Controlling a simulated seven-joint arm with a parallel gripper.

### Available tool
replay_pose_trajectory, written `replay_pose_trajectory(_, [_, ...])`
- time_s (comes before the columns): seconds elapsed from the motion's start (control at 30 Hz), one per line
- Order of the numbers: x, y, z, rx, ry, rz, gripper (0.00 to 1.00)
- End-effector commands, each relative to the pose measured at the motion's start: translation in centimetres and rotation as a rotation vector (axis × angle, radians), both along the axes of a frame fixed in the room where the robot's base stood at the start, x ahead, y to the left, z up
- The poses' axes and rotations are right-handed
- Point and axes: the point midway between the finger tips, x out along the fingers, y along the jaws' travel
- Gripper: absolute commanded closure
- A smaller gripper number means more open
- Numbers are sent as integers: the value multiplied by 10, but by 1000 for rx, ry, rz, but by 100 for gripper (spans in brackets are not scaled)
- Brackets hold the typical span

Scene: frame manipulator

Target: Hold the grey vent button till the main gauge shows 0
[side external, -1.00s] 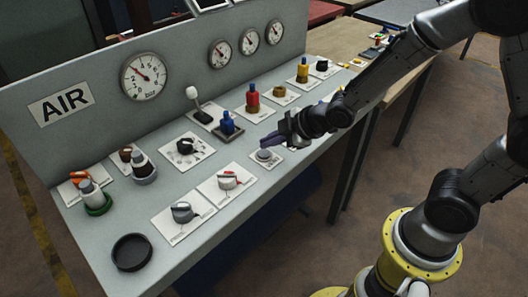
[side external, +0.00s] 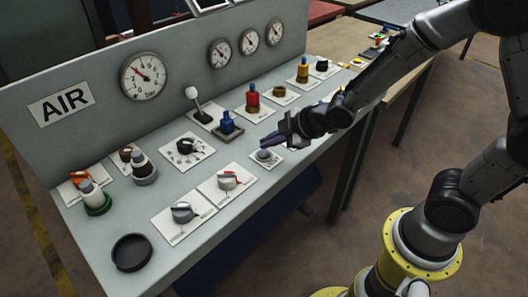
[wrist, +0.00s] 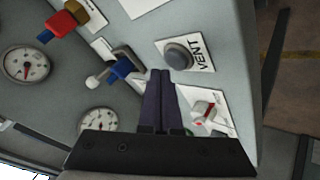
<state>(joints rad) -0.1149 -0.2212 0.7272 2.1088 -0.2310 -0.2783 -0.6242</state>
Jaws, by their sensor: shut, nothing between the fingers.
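The grey vent button (side external: 264,155) sits on a white plate near the panel's front edge. It also shows in the wrist view (wrist: 179,55) beside the word VENT, uncovered. The main gauge (side external: 144,77) is the large dial on the upright back panel. Its needle points up and left, off to the side of the upper numbers. My gripper (side external: 266,143) is shut and empty, with its dark purple fingertips just above and beside the button. In the wrist view the fingertips (wrist: 160,73) are just short of the button, and no contact is visible.
A blue knob (side external: 227,124) and a white-tipped lever (side external: 198,107) stand behind the button. A red-marked switch (side external: 227,181) is to its left. Several small gauges, including one (side external: 220,54), line the back panel. A black round dish (side external: 132,252) lies at front left.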

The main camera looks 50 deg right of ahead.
Motion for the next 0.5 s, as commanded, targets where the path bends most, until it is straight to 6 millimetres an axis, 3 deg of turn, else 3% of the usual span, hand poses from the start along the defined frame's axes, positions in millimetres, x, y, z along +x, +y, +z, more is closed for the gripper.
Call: replay_pose_trajectory(0.5, [0,0,-8,0,0,0,100])
